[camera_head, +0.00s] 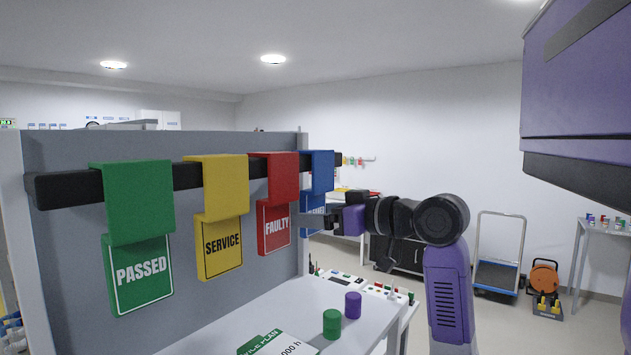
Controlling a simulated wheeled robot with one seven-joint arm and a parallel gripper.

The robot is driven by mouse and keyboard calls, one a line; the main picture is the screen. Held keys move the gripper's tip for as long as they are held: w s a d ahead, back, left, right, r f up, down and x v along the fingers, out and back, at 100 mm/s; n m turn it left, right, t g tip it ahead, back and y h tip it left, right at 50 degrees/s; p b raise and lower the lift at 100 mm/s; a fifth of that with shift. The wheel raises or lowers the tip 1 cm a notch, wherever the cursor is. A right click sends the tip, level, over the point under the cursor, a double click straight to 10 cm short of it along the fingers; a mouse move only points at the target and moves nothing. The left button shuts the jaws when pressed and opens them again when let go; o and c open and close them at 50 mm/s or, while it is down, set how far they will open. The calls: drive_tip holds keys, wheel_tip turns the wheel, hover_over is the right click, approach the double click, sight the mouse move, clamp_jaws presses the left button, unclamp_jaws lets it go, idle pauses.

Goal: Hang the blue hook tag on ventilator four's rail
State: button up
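A blue hook tag (321,172) hangs over the right end of a black rail (70,187), beyond the red tag. Its lower plate is partly hidden by my gripper. My gripper (305,220) reaches in from the right at the height of that plate, its fingers pointing left. The fingers overlap the plate in the picture; whether they are closed on it or only beside it is unclear. I cannot make out ventilator four or its rail for certain.
A green PASSED tag (138,200), a yellow SERVICE tag (220,215) and a red FAULTY tag (275,205) share the rail. Below are a white worktop (235,320), a green cylinder (332,324) and a purple cylinder (353,305). A trolley (497,278) stands at right.

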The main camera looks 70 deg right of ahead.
drive_tip(key=c, duration=1.3)
drive_tip(key=shift+c, duration=0.2)
drive_tip(key=shift+r, duration=0.15)
drive_tip(key=shift+r+p, duration=0.35)
drive_tip(key=shift+p, duration=0.15)
drive_tip(key=shift+r+p, duration=0.5)
drive_tip(key=shift+r, duration=0.1)
drive_tip(key=shift+s, duration=0.1)
drive_tip(key=f+v, duration=0.1)
drive_tip(key=v, duration=0.8)
drive_tip(key=shift+p, duration=0.45)
